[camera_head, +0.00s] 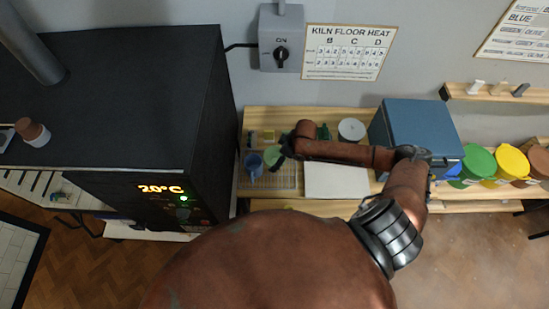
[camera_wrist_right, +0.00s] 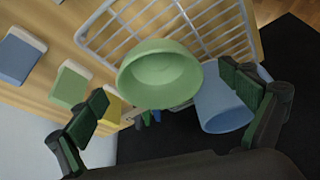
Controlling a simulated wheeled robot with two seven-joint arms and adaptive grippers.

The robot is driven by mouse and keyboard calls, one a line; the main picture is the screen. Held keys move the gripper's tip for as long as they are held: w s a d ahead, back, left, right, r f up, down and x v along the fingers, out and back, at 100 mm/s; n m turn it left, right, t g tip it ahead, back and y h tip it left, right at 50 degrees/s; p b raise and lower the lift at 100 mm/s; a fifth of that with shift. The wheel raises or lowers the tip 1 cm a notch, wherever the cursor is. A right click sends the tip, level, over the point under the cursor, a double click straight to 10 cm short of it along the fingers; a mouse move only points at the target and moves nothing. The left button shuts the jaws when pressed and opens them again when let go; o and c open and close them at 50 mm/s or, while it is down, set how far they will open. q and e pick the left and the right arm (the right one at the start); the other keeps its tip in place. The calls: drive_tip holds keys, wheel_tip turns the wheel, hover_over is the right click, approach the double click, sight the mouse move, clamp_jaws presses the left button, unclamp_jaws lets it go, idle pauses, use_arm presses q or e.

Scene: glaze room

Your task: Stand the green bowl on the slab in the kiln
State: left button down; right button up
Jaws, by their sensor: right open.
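The green bowl (camera_head: 271,154) sits on the wire rack (camera_head: 286,182) on the wooden bench, behind the blue cup (camera_head: 253,166). My right gripper (camera_head: 284,148) is at the bowl's right side in the head view. In the right wrist view the bowl (camera_wrist_right: 160,72) shows beyond and between the two spread fingers, with the blue cup (camera_wrist_right: 222,108) close by the finger at right. The gripper is open and holds nothing. The dark kiln (camera_head: 160,190) stands at left with a 20°C display. I cannot make out its inside or the slab. My left gripper is not seen.
A white board (camera_head: 336,180) lies right of the rack. A blue box (camera_head: 418,132), a round pale-topped container (camera_head: 351,130) and green (camera_head: 479,162) and yellow (camera_head: 510,162) tubs stand further right. A brown-topped jar (camera_head: 33,132) stands at far left.

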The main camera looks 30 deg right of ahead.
sight(273, 161)
drive_tip(key=x, duration=0.2)
drive_tip(key=shift+w+f+p, duration=0.25)
drive_tip(key=shift+w+p, duration=0.1)
drive_tip(key=shift+x, duration=0.8)
drive_tip(key=shift+s, duration=0.15)
drive_tip(key=c, duration=1.5)
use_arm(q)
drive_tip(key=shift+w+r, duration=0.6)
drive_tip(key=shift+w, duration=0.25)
use_arm(e)
drive_tip(key=shift+c, duration=0.8)
